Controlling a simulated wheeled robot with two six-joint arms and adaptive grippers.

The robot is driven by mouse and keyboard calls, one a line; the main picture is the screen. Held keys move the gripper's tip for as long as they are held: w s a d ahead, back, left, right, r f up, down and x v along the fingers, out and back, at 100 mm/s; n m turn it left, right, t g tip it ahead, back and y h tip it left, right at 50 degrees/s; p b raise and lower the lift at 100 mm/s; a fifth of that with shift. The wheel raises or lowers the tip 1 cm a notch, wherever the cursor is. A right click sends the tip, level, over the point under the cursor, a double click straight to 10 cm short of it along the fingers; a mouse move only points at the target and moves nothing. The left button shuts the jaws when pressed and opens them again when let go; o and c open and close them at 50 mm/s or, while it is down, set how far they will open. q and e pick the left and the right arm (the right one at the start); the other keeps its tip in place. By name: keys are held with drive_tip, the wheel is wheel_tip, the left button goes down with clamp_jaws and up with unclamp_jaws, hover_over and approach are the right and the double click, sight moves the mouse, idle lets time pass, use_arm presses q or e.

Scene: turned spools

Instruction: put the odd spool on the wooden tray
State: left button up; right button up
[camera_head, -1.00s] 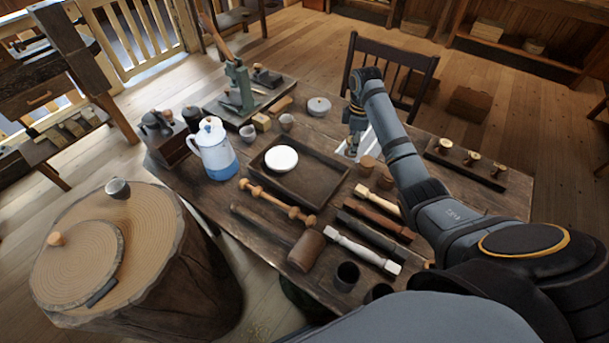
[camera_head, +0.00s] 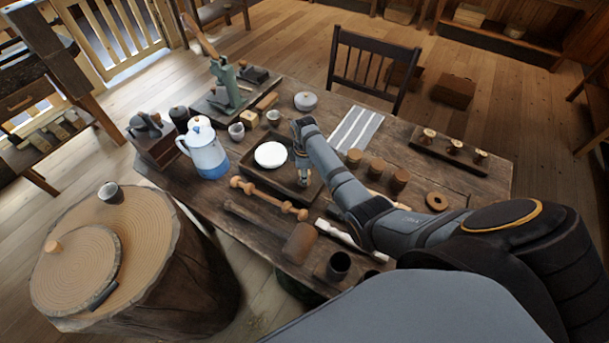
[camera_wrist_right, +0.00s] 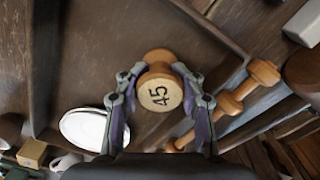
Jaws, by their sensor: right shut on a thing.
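My right gripper (camera_head: 303,180) is over the right part of the dark wooden tray (camera_head: 272,181) in the head view. A white round dish (camera_head: 271,155) sits in the tray, left of the gripper. Three similar spools (camera_head: 455,147) stand on a dark strip at the right. My left gripper is not in view.
A turned wooden rod (camera_head: 268,197) and a mallet (camera_head: 299,243) lie in front of the tray. A blue and white pot (camera_head: 206,155) stands left of it. Several wooden pieces lie under or beside my right arm. A striped cloth (camera_head: 355,131) lies behind.

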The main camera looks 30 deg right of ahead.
drive_tip(key=shift+f, duration=0.2)
drive_tip(key=o, duration=1.1)
drive_tip(key=shift+r, duration=0.1)
wheel_tip(320, 180, up, 12)
drive_tip(key=shift+r, duration=0.1)
